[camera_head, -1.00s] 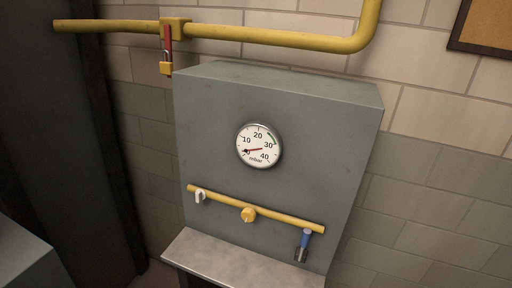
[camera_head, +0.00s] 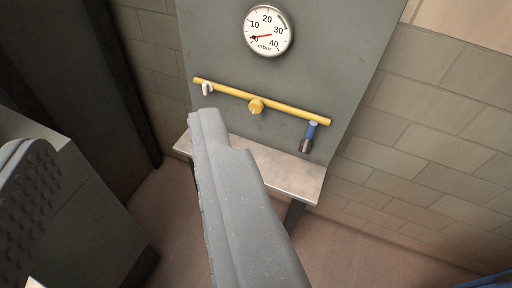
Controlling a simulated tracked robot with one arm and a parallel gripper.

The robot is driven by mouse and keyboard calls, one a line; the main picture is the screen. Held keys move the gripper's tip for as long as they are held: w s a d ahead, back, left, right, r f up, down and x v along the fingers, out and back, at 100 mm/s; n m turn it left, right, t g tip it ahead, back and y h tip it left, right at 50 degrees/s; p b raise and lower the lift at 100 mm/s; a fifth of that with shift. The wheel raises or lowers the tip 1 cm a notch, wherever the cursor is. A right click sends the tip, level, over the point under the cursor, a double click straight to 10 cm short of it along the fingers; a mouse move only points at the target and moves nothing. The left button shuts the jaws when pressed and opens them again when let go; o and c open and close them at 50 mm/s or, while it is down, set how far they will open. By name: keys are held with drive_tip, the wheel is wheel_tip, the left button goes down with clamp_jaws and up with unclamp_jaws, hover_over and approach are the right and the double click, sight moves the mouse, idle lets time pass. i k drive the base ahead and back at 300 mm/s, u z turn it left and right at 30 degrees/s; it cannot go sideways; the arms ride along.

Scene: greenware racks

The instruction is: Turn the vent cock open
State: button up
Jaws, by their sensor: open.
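A yellow pipe (camera_head: 285,108) runs across the front of a grey cabinet (camera_head: 330,70) and slopes down to the right. A small white lever (camera_head: 207,88) hangs at its left end, a round yellow knob (camera_head: 256,106) sits in the middle, and a blue-handled lever (camera_head: 312,131) hangs down near its right end. No label shows which one is the vent cock. My gripper (camera_head: 115,135) is open and empty. Its right finger appears just below the pipe's left part; its ridged left finger is at the left edge. Contact with the fittings is not visible.
A round gauge (camera_head: 268,30) marked mbar sits above the pipe, its red needle near the low end. A metal shelf (camera_head: 285,170) juts out below the pipe. A grey block (camera_head: 60,215) stands at left. The brick wall at right is clear.

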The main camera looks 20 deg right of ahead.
sight(207, 87)
drive_tip(key=k, duration=0.35)
drive_tip(key=z, duration=0.2)
drive_tip(key=i, duration=1.3)
drive_tip(key=u, duration=0.65)
